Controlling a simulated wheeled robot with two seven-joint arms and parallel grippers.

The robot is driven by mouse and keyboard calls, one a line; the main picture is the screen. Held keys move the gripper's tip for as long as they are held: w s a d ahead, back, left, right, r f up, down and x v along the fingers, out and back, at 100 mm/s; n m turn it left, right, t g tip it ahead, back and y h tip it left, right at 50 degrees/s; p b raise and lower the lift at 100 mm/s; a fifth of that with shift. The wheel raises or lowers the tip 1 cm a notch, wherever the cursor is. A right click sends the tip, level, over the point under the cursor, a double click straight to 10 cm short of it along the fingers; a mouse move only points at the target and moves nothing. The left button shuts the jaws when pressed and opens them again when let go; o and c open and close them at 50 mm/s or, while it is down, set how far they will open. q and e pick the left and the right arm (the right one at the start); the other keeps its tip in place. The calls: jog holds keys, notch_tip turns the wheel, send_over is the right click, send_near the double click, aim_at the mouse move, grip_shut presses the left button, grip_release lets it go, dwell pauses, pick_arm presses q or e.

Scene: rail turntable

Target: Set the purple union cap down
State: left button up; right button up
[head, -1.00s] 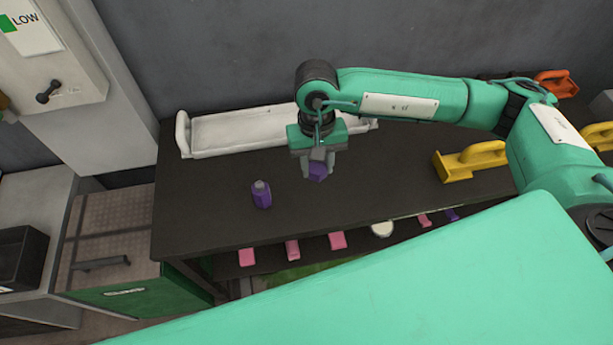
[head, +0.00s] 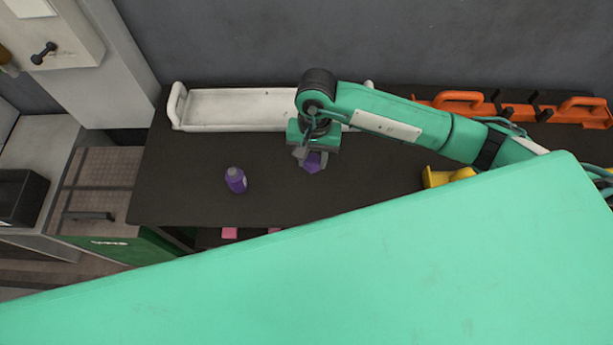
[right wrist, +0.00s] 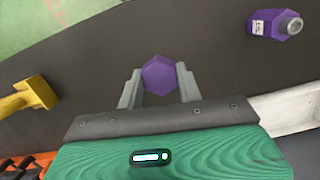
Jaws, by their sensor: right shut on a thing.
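The purple union cap (head: 313,162) is a small hexagonal piece. My right gripper (head: 311,157) is shut on it, over the dark bench top. In the right wrist view the cap (right wrist: 159,75) sits between the two grey fingertips of the gripper (right wrist: 159,84). Whether it touches the bench cannot be told. My left gripper is not in view.
A white tray (head: 235,109) lies along the back of the bench (head: 190,205). A yellow tool (head: 440,177) lies to the right, and orange holders (head: 460,101) stand at the back right. My large green body part covers the lower view. The bench around the fitting is clear.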

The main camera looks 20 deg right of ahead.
aim_at(311, 188)
notch_tip(311, 188, down, 12)
jog(key=shift+f+p, duration=0.2)
jog(key=shift+p, duration=1)
jog(key=shift+f, duration=0.1)
jog(key=shift+f, duration=0.1)
jog(key=shift+f+b, duration=0.15)
jog(key=shift+b, duration=0.15)
jog(key=o, duration=1.1)
